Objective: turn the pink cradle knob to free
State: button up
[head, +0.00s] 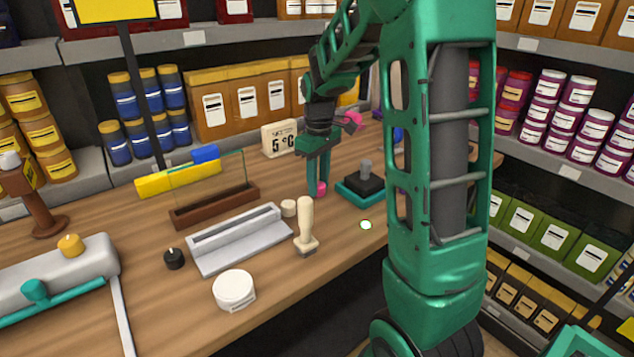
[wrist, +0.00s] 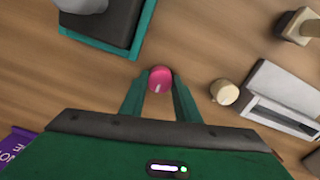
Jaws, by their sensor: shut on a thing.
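The pink knob (head: 321,189) is small and round, low at the wooden counter, between my fingertips. In the wrist view the pink knob (wrist: 160,79) shows a short pale mark on its face. My gripper (head: 317,180) points down, with its green fingers on both sides of the knob, shut on it. In the wrist view my gripper (wrist: 159,94) comes in from the lower edge. I cannot tell which setting the mark points to; no label is readable. The knob's base is hidden.
A cream knob (head: 289,208) and a grey channelled block (head: 240,238) stand close by on the left. A cream-handled stamp (head: 306,235) is in front. A teal-edged black block (head: 360,189) sits to the right. A sign reading 5 °C (head: 279,138) stands behind.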

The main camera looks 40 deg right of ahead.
jog(key=shift+w+r, duration=0.1)
jog(key=shift+w, duration=0.1)
jog(key=o, duration=1)
jog(key=shift+o, duration=0.2)
jog(key=shift+s, duration=0.1)
notch_tip(320, 180, up, 11)
jog(key=shift+f, duration=0.2)
